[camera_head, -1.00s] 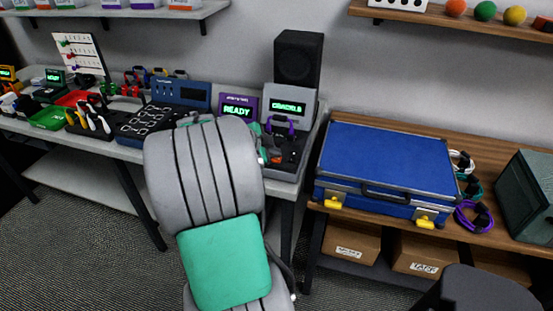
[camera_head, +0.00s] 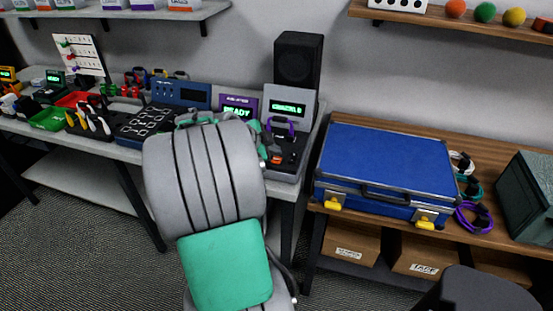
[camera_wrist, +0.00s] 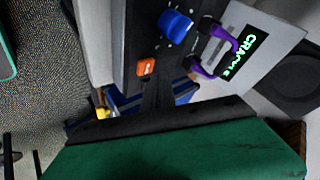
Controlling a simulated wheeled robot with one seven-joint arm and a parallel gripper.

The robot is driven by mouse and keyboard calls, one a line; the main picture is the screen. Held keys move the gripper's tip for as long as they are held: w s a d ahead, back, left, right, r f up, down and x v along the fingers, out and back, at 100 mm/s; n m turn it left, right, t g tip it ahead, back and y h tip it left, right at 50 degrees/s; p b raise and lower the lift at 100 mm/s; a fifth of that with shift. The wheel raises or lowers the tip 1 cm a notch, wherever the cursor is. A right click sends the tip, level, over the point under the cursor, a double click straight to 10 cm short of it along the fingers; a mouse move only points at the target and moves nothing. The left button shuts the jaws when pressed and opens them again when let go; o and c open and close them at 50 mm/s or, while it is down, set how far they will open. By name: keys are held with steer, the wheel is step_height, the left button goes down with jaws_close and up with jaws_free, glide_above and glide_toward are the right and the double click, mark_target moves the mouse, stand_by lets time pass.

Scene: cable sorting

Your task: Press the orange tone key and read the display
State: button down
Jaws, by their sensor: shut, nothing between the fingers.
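The orange key (camera_head: 276,159) is on the dark sloped front of the grey display unit, and also shows in the wrist view (camera_wrist: 146,67). The unit's display (camera_head: 289,107) is lit with green letters. They start with C and seem to end in B; the middle is blurred. In the head view my arm hides most of the gripper.
A purple plug or handle (camera_head: 281,124) and a blue knob (camera_wrist: 176,25) stand close to the key. A purple unit reading "READY" (camera_head: 238,104) is left of it. A black speaker (camera_head: 298,60) stands behind. A blue case (camera_head: 385,160) lies on the right-hand table.

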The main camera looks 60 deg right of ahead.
mark_target(274, 161)
steer(key=shift+r+p, duration=1.1)
steer(key=shift+r, duration=1.5)
